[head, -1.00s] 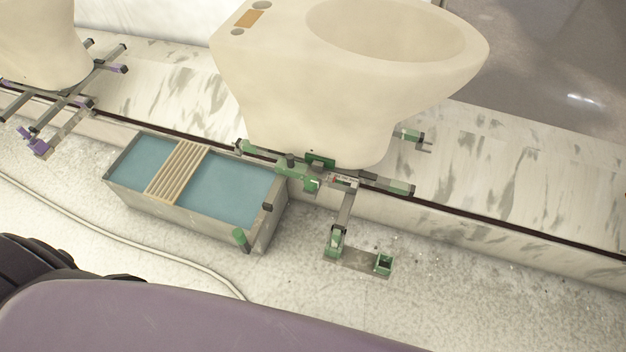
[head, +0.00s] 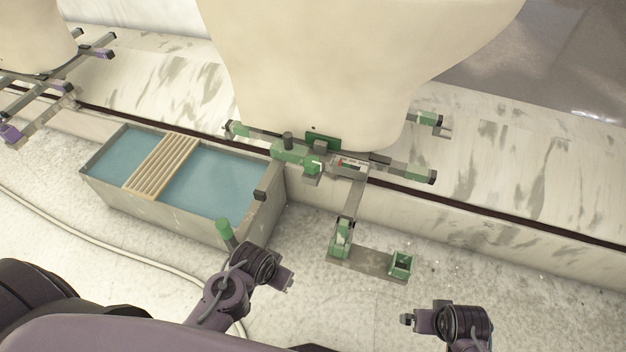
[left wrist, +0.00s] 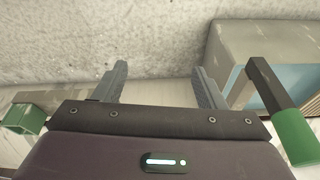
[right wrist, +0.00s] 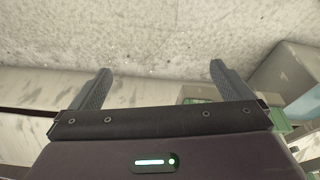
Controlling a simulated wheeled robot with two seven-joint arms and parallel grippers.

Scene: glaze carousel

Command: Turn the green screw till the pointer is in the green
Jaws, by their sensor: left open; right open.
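A carriage with green fittings sits under the large cream basin (head: 340,70). It carries a green block (head: 296,153) with a dark knob and a small pale scale (head: 352,162) with a red mark. The pointer is too small to read. A lower arm ends in a green upright fitting (head: 341,240) and a green square socket (head: 400,264); I cannot tell which green part is the screw. My left gripper (head: 287,281) is open and empty, left of the lower plate; its fingers show in the left wrist view (left wrist: 160,82). My right gripper (head: 407,320) is open and empty below the socket.
A grey tank (head: 190,222) with blue liquid and a wooden slatted rack (head: 162,167) stands at left. A green-gripped handle (head: 225,232) on it is close to my left arm. A pale hose (head: 60,220) lies on the floor. The floor at right is clear.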

